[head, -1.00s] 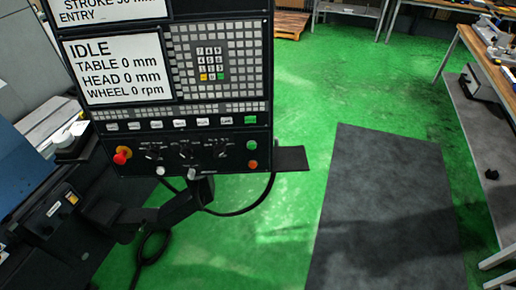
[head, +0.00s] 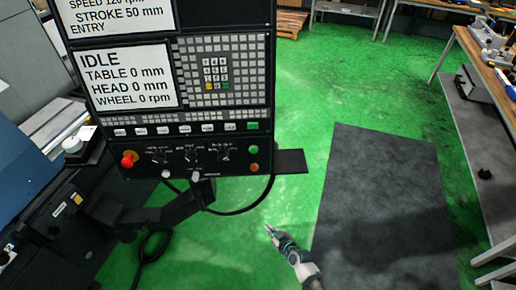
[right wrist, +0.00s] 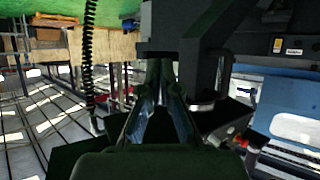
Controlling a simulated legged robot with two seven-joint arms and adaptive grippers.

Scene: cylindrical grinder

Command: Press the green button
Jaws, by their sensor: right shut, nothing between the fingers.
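The control panel (head: 215,158) stands at the left of the head view. My left gripper is not in view.
A red emergency-stop knob (head: 127,161) sits at the panel's lower left. A green key (head: 252,126) is above the green button. A small dark shelf (head: 290,161) juts out at the panel's right. A black cable hangs below. A dark mat (head: 380,200) lies on the green floor.

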